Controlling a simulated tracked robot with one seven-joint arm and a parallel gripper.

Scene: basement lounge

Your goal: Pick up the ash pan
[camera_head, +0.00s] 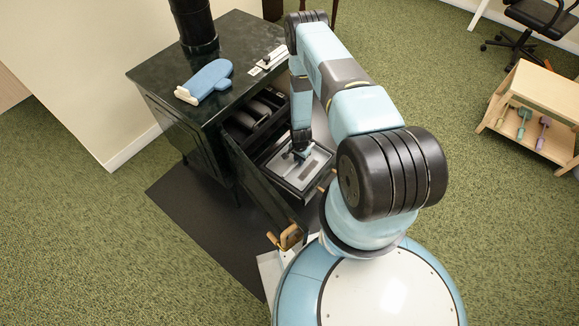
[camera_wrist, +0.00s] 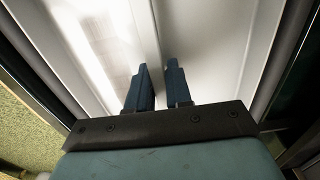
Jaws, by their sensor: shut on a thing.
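The ash pan (camera_head: 312,170) is a pale grey, shallow rectangular tray with a dark rim, at the open front of the dark green stove (camera_head: 185,118). My gripper (camera_head: 300,154) reaches down into it from above. In the wrist view, the two dark blue fingers of my gripper (camera_wrist: 159,75) stand on either side of a thin raised ridge of the ash pan (camera_wrist: 215,50) and are shut on it. The fingertips' contact is partly hidden in the head view. I cannot tell whether the pan is lifted.
A blue oven mitt (camera_head: 208,78) lies on the stove top. The open stove door (camera_head: 260,175) with a wooden handle (camera_head: 287,238) stands left of the pan. A dark floor mat (camera_head: 200,218) lies below. A wooden rack (camera_head: 535,110) stands at right; the green carpet between is clear.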

